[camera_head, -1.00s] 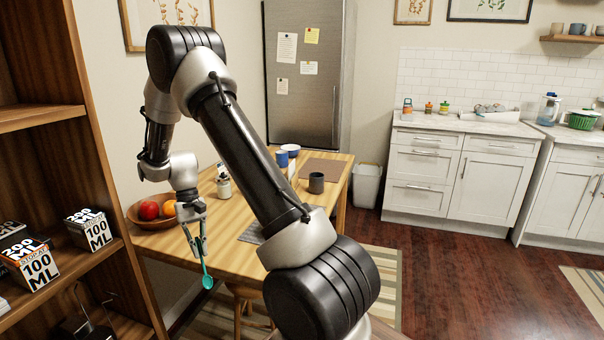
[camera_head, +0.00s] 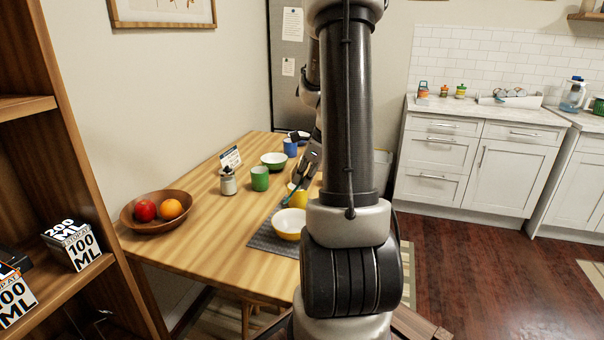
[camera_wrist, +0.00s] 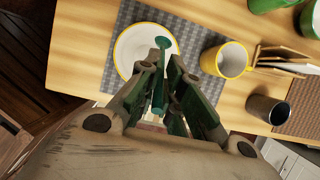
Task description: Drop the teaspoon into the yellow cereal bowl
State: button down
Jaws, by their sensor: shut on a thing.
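The yellow cereal bowl (camera_head: 288,226), yellow outside and white inside, stands upright on a grey placemat (camera_head: 264,239). In the wrist view, the bowl (camera_wrist: 128,52) lies just beyond my fingertips. My gripper (camera_wrist: 163,70) is shut on the teal teaspoon (camera_wrist: 163,44). The spoon points away from the jaws, and its end overlaps the bowl in that view; I cannot tell the height between them. In the head view, my gripper (camera_head: 302,178) is above the table behind the bowl, partly hidden by my arm, and only a bit of the teaspoon (camera_head: 289,198) shows.
A yellow mug (camera_head: 299,199) stands close behind the bowl and shows right of my jaws in the wrist view (camera_wrist: 228,60). A dark cup (camera_wrist: 267,109) is further right. A green mug (camera_head: 260,179), a jar (camera_head: 228,183) and a wooden fruit bowl (camera_head: 133,218) stand leftward.

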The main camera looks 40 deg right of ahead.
jog(key=shift+f, duration=2.25)
jog(key=c, duration=1.5)
grip_release()
jog(key=v, duration=1.2)
